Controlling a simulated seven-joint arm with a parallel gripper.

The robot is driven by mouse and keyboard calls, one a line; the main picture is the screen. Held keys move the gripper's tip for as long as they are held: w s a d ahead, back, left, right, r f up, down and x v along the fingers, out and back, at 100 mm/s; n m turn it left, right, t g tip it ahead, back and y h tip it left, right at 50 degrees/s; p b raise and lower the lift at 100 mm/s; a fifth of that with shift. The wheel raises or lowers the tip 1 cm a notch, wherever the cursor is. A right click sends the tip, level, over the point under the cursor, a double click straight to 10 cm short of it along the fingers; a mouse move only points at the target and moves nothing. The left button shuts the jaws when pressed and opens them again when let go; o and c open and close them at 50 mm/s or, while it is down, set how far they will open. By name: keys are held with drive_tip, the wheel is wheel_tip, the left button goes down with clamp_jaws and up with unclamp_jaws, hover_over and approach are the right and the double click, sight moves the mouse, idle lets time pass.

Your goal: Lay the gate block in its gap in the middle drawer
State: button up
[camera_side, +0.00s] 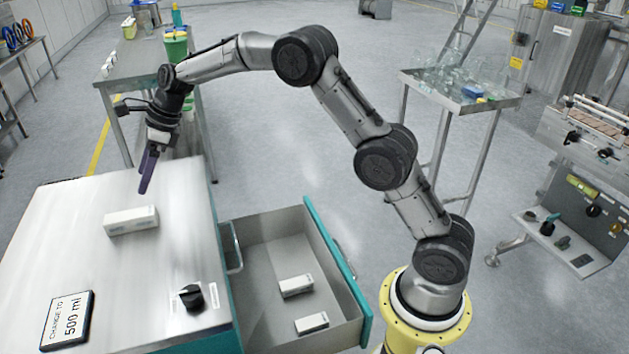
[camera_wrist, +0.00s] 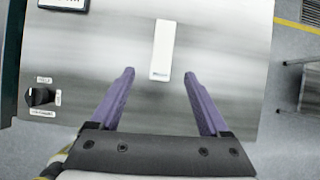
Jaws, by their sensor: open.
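A white block (camera_side: 131,221) lies on the steel cabinet top, and it also shows in the wrist view (camera_wrist: 163,50), ahead of and between my fingers. My gripper (camera_side: 147,190) has purple fingers and is above the cabinet top, just behind the block; in the wrist view (camera_wrist: 157,76) the fingers are spread apart with nothing between the tips. An open drawer (camera_side: 318,229) with a teal front sticks out to the right of the cabinet. Two similar white blocks lie in it, one nearer the middle (camera_side: 296,286) and one nearer the front of the picture (camera_side: 312,323).
A black knob (camera_side: 191,297) and a "CHANGE TO 500 ml" sign (camera_side: 68,318) are on the cabinet top. A drawer handle (camera_side: 235,248) stands at the cabinet's side. A bench (camera_side: 140,62) is behind, and a tray stand (camera_side: 460,92) with glassware is at the back right.

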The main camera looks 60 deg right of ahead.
drive_tip(key=s+d+r+n+h, duration=0.1)
drive_tip(key=s+r+n, duration=0.5)
drive_tip(key=s, duration=0.5)
drive_tip(key=s+d+r+n+h, duration=0.1)
drive_tip(key=s+r+n, duration=0.5)
drive_tip(key=s, duration=0.4)
drive_tip(key=s+d+n+h, duration=0.1)
drive_tip(key=s+n, duration=0.5)
drive_tip(key=s, duration=0.6)
drive_tip(key=shift+d+f+n+t, duration=0.25)
drive_tip(key=shift+n+t, duration=0.05)
drive_tip(key=shift+n, duration=0.1)
drive_tip(key=shift+o, duration=0.4)
drive_tip(key=s+d+f+n+h, duration=0.1)
drive_tip(key=s+f+n, duration=0.4)
drive_tip(key=s, duration=0.7)
drive_tip(key=d+n, duration=0.1)
drive_tip(key=n, duration=0.1)
drive_tip(key=shift+n+t, duration=0.3)
